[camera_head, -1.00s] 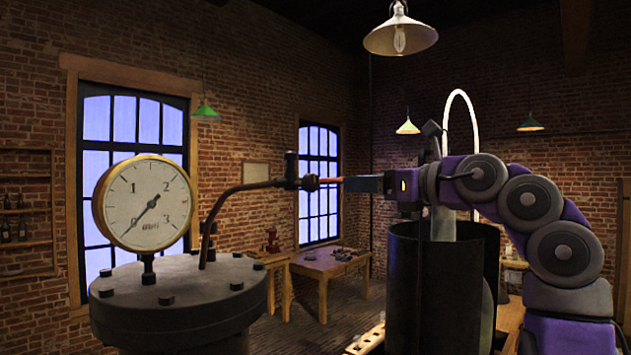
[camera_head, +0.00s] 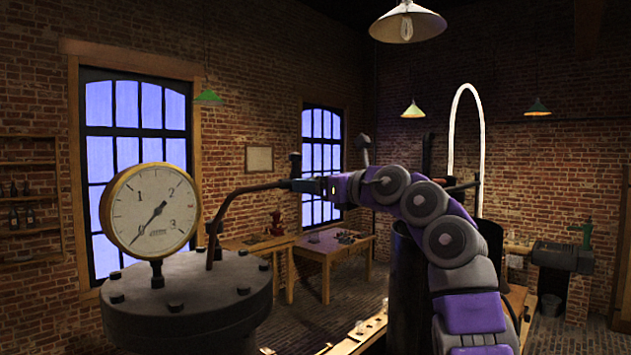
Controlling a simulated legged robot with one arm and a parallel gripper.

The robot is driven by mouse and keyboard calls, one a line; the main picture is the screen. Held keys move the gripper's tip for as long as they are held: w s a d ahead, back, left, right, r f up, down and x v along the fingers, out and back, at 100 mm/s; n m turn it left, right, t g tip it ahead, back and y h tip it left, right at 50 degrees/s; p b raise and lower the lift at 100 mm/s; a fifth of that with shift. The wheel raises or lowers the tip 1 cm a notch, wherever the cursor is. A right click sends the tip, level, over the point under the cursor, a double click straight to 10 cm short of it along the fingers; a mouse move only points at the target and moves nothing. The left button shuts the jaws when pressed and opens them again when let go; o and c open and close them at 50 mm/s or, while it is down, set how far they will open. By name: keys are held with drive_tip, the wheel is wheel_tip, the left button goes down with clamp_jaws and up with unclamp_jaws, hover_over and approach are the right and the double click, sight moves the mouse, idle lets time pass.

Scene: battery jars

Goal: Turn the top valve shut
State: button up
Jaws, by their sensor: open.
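The valve (camera_head: 295,166) sits at the right end of a dark bent pipe (camera_head: 228,204) that rises from the lid of a grey bolted vessel (camera_head: 187,295). A dark upright stem shows above the pipe end. My gripper (camera_head: 303,186) reaches in from the right, level with the pipe end, and overlaps the valve in the picture. Its jaws are open, and the valve's orange handle is hidden at or behind them. I cannot tell whether the jaws touch it. A round brass pressure gauge (camera_head: 151,210) stands on the lid, its needle pointing to the lower left.
A dark open cylinder (camera_head: 408,290) stands behind my arm at right. Wooden tables (camera_head: 326,247) stand by the far windows. A sink (camera_head: 563,257) is at the far right.

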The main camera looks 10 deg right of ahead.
drive_tip(key=shift+s, duration=0.1)
drive_tip(key=c, duration=1)
drive_tip(key=shift+r+m, duration=0.1)
drive_tip(key=shift+m, duration=0.3)
drive_tip(key=shift+c, duration=0.2)
drive_tip(key=o, duration=1)
drive_tip(key=shift+o, duration=0.2)
drive_tip(key=shift+d, duration=0.1)
drive_tip(key=shift+b, duration=0.3)
drive_tip(key=b+v, duration=0.6)
drive_tip(key=v, duration=1.1)
drive_tip(key=shift+d+b, duration=0.2)
drive_tip(key=shift+b, duration=0.15)
